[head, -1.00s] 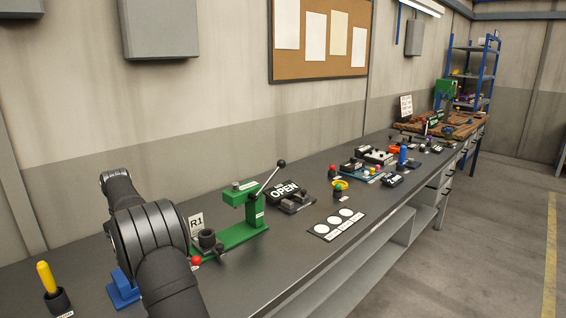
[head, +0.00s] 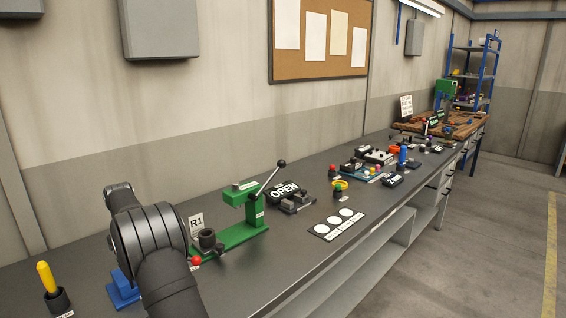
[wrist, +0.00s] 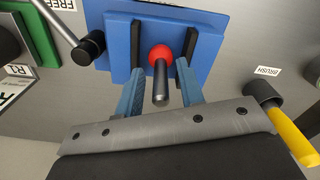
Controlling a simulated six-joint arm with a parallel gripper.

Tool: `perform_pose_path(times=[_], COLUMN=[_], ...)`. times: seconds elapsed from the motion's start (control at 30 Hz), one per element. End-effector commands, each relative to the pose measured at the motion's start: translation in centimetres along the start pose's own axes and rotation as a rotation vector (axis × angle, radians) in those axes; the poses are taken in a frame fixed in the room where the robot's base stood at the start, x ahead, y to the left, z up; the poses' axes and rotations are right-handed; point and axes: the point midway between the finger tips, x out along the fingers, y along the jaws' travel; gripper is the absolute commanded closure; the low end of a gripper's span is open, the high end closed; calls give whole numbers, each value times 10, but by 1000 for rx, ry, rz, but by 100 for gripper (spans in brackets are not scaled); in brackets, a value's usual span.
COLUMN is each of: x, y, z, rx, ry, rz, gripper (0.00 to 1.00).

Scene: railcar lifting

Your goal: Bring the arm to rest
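My arm reaches over the near left part of the bench in the head view, where my gripper's fingers are hidden. In the wrist view my gripper (wrist: 163,60) is open, with one finger on each side of a red ball (wrist: 161,54) and a dark rod (wrist: 160,88). Visible gaps separate the fingers from the ball and rod. A blue block (wrist: 117,50) lies beyond them; part of a blue stand (head: 122,291) also shows beside my arm in the head view. Whether anything touches the fingertips I cannot tell.
A yellow-handled brush in a black cup (head: 57,300) stands at left. A green press (head: 240,235) with a lever and an R1 sign (head: 196,224) stand right of my arm. An OPEN sign (head: 284,189) and a white-circle mat (head: 338,224) lie farther along the bench.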

Motion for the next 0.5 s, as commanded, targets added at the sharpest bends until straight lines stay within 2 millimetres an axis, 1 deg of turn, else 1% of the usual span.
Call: perform_pose_path(times=[0.03,0.07,0.1,0.23,0.27,0.3,0.5], x=[11,5,-7,-33,-38,-42,-63], y=[0,0,0,0,2,7,24], z=[1,0,-1,-1,2,10,40], rx=[0,0,0,-1,0,2,3], ry=[-3,2,5,3,2,1,1], rz=[-1,1,3,1,1,0,0], gripper=[65,65,65,65,65,65,65])
